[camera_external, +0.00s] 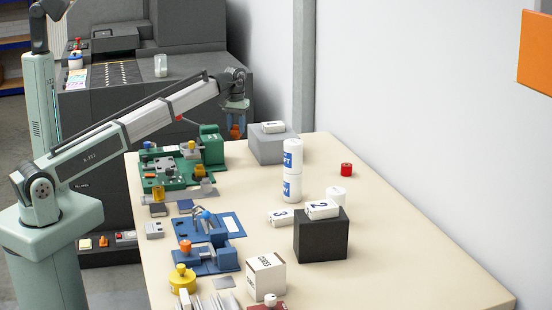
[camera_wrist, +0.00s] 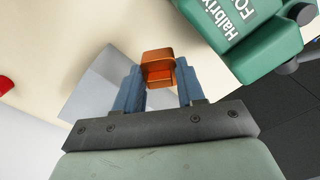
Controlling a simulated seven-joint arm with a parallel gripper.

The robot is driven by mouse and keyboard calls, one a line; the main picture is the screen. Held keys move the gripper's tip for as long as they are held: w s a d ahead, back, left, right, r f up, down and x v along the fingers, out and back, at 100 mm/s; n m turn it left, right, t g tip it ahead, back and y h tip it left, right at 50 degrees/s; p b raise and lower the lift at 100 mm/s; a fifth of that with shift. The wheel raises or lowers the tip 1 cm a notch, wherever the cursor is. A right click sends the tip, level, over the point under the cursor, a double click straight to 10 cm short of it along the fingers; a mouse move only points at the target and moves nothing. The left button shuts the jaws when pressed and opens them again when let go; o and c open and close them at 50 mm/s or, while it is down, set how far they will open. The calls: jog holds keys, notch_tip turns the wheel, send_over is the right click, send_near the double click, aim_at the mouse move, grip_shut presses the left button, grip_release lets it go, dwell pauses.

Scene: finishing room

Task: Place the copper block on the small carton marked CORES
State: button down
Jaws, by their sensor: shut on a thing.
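My gripper (camera_external: 236,114) is at the far end of the table, in the air beside the green device and left of the grey block. It is shut on the copper block (camera_external: 236,131), which hangs below the fingers. In the wrist view the orange-brown copper block (camera_wrist: 158,62) sits between the two blue fingers of my gripper (camera_wrist: 160,78). The small white carton marked CORES (camera_external: 265,276) stands at the near part of the table, well away from my gripper. Its top looks bare.
A green device (camera_external: 210,150) is close to my gripper; it also shows in the wrist view (camera_wrist: 255,40). A grey block (camera_external: 273,149) bears a white carton. White cylinders (camera_external: 292,172), a black block (camera_external: 320,239) and a blue fixture (camera_external: 208,258) stand between there and the CORES carton.

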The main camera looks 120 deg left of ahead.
jog(key=w+d+r+m, duration=0.2)
jog(key=w+d+r, duration=0.2)
jog(key=w, duration=0.6)
jog(key=w+d+r+m, duration=0.2)
jog(key=w+d+r, duration=0.15)
jog(key=w, duration=0.55)
jog(key=w+d+r+m, duration=0.25)
jog(key=w+r, duration=0.25)
jog(key=w, duration=0.5)
jog(key=w+d+m, duration=0.2)
jog(key=w+d, duration=1.1)
jog(key=d, duration=0.4)
jog(key=m, duration=0.2)
send_over(266, 262)
notch_tip(266, 262, down, 3)
jog(key=shift+a+f, duration=0.1)
jog(key=shift+f, duration=4.45)
jog(key=shift+f, duration=0.1)
